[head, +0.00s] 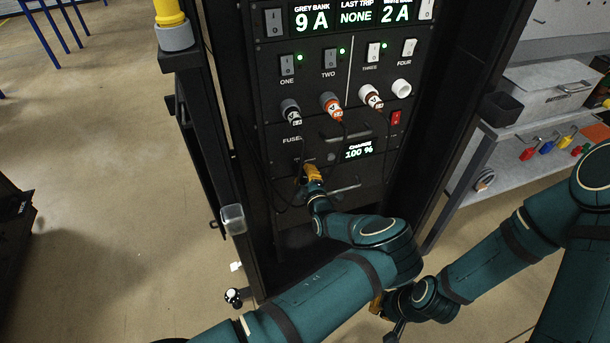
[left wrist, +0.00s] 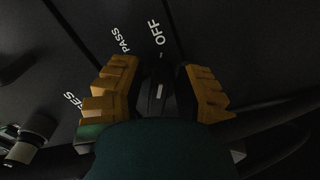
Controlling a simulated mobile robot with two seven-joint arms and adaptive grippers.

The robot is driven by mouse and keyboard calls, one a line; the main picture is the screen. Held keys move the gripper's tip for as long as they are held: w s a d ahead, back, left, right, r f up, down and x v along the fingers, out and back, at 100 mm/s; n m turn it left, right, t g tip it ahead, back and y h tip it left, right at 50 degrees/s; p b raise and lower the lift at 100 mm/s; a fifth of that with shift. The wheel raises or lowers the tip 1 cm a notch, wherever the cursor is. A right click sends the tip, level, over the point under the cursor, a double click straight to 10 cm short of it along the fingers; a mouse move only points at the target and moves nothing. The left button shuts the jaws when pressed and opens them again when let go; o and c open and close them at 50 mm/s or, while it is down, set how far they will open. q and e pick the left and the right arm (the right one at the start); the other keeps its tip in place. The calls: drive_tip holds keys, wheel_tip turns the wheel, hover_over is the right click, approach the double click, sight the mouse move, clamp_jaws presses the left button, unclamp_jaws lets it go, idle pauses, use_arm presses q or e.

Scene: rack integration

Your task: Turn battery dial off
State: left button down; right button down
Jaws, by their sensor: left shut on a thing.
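The battery dial (left wrist: 157,92) is black with a white mark and shows in the left wrist view between the yellow fingers of my left gripper (left wrist: 160,92). The fingers are shut on it from both sides. The white mark points up, roughly toward the printed OFF label (left wrist: 157,33); PASS is printed to its left. In the head view my left gripper (head: 312,174) is at the lower rack panel, below the CHARGE 100 % display (head: 358,150), and hides the dial. My right gripper (head: 378,304) is low, mostly hidden by its arm.
Above are several toggle switches and plugs, including an orange one (head: 331,104), with cables hanging near the left gripper. A red switch (head: 396,118) is at the right. A shelf (head: 500,135) with a grey case stands right of the rack.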

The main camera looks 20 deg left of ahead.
use_arm(q)
drive_tip(key=shift+a+r, duration=0.1)
drive_tip(key=shift+r, duration=0.05)
drive_tip(key=c, duration=0.5)
unclamp_jaws()
drive_tip(key=shift+s+d, duration=0.2)
drive_tip(key=shift+d, duration=0.05)
drive_tip(key=v, duration=1.1)
drive_tip(key=shift+s, duration=0.15)
